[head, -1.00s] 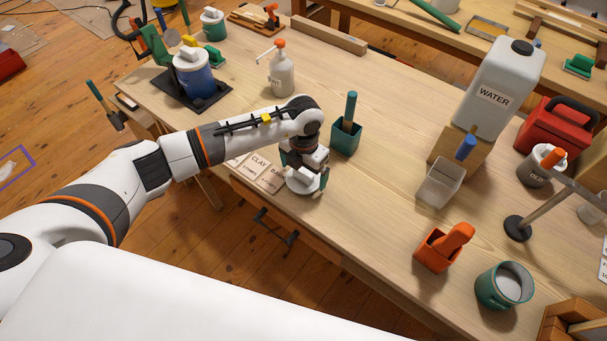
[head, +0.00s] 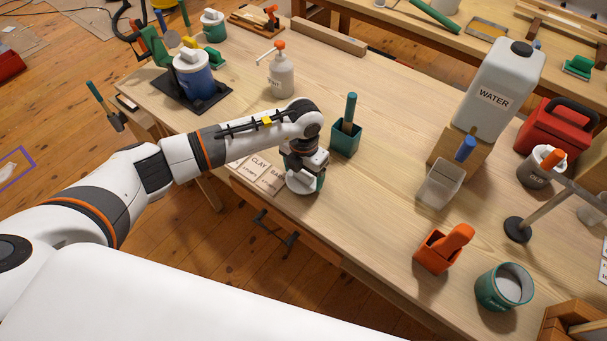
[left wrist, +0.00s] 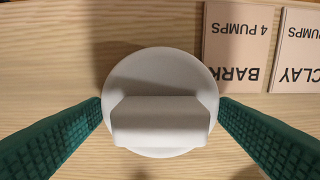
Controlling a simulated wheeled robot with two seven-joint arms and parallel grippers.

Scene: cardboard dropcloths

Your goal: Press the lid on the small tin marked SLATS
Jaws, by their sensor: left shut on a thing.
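A round white lid (left wrist: 160,68) with a raised block handle (left wrist: 160,121) fills the middle of the left wrist view. It also shows in the head view (head: 297,188), near the bench's front edge. My left gripper (head: 304,184) points down over the lid. Its green fingers are shut on the handle from both sides, as the left wrist view (left wrist: 159,118) shows. Whether a tin is under the lid is hidden. My right gripper is not in view.
Cards marked CLAY (head: 258,165) and BARK (left wrist: 241,45) lie flat beside the lid. A clear bin (head: 438,184) and an orange box (head: 436,252) stand right. The bench between is clear.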

